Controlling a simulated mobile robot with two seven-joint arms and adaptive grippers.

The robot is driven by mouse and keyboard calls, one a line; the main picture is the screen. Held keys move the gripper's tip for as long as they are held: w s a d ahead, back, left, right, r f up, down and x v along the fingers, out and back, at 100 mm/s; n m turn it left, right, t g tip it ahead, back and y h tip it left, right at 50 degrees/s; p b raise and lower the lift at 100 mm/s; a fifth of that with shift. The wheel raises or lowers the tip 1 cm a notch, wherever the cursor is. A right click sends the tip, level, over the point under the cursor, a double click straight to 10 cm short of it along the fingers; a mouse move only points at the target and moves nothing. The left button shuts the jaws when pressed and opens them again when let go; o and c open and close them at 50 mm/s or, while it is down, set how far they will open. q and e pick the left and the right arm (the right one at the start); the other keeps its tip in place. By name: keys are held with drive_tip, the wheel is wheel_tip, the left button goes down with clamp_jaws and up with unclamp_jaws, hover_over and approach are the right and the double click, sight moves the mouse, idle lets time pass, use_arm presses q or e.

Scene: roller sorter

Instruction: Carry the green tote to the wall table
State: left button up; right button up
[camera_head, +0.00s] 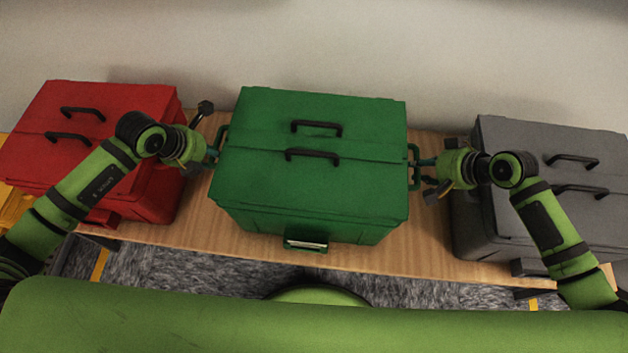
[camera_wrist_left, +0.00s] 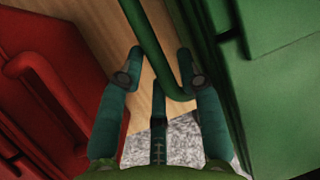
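The green tote (camera_head: 312,185) is upright, lid shut, on the wooden table between a red tote and a grey one. My left gripper (camera_head: 212,158) is at the tote's left side handle. In the left wrist view the fingers of this gripper (camera_wrist_left: 158,75) are spread apart, with the green handle (camera_wrist_left: 150,45) passing between them, nearer the right finger. My right gripper (camera_head: 424,171) is at the right side handle (camera_head: 413,166). Its fingertips are small and partly hidden there, so I cannot tell whether they are closed on it.
The red tote (camera_head: 100,125) stands close on the left and the grey tote (camera_head: 555,160) close on the right. The wooden table (camera_head: 385,255) backs onto a pale wall (camera_head: 350,50). Narrow strips of bare wood flank the green tote. Grey patterned floor (camera_head: 190,275) shows in front.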

use_arm(q)
drive_tip(key=shift+w+f, duration=0.15)
drive_tip(key=shift+f, duration=0.1)
use_arm(e)
drive_tip(key=shift+w+a+f, duration=0.15)
drive_tip(key=shift+a+f, duration=0.05)
use_arm(q)
clamp_jaws()
use_arm(e)
clamp_jaws()
